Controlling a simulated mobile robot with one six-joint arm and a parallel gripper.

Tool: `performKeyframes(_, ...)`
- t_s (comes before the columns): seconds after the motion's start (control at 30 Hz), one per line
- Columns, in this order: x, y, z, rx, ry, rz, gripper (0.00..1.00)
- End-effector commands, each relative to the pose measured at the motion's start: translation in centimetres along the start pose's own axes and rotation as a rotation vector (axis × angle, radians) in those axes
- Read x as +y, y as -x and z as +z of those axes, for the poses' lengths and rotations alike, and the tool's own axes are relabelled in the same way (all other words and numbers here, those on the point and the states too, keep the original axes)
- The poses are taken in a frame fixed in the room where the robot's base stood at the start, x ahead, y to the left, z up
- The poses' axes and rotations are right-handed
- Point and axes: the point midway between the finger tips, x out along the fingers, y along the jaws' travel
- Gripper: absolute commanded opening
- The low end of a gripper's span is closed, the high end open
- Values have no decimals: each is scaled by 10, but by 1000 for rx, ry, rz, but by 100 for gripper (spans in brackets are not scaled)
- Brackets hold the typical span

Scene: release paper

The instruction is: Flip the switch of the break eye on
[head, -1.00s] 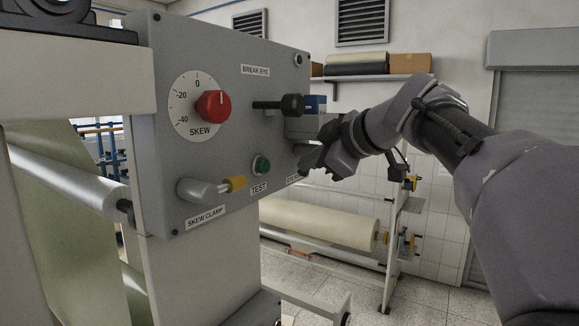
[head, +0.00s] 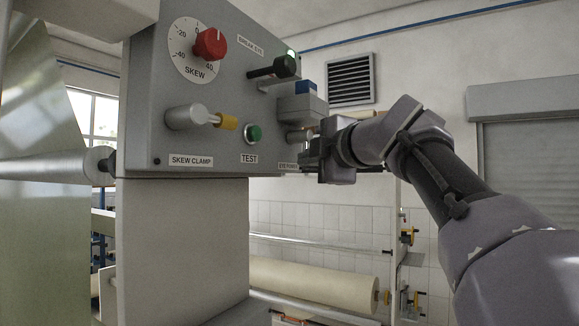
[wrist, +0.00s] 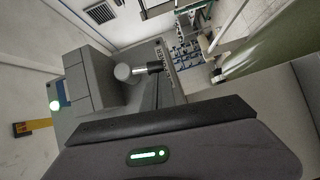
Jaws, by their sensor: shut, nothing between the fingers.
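The grey control panel (head: 215,115) fills the upper left middle of the head view. A small lamp (head: 291,53) at the panel's top corner glows green. A grey box with a blue top (head: 303,106) juts out at the right. Below it a short metallic stub (head: 297,136) shows above the partly hidden EYE POWER label (head: 288,167). My gripper (head: 308,152) is shut and empty beside this stub; I cannot tell whether they touch.
The red SKEW knob (head: 210,44), the yellow-tipped SKEW CLAMP (head: 195,117) and the green TEST button (head: 253,133) are on the same panel. A paper roll (head: 315,284) lies below. Open room shows right of the panel, under my arm.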

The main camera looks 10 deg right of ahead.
Motion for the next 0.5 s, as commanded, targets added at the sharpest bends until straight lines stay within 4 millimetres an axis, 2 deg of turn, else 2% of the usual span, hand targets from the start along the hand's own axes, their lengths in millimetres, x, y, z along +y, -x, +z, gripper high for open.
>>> performKeyframes(0.03,-9,-2,3,0,31,21,0)
performKeyframes(0.5,-9,-13,18,0,40,25,0)
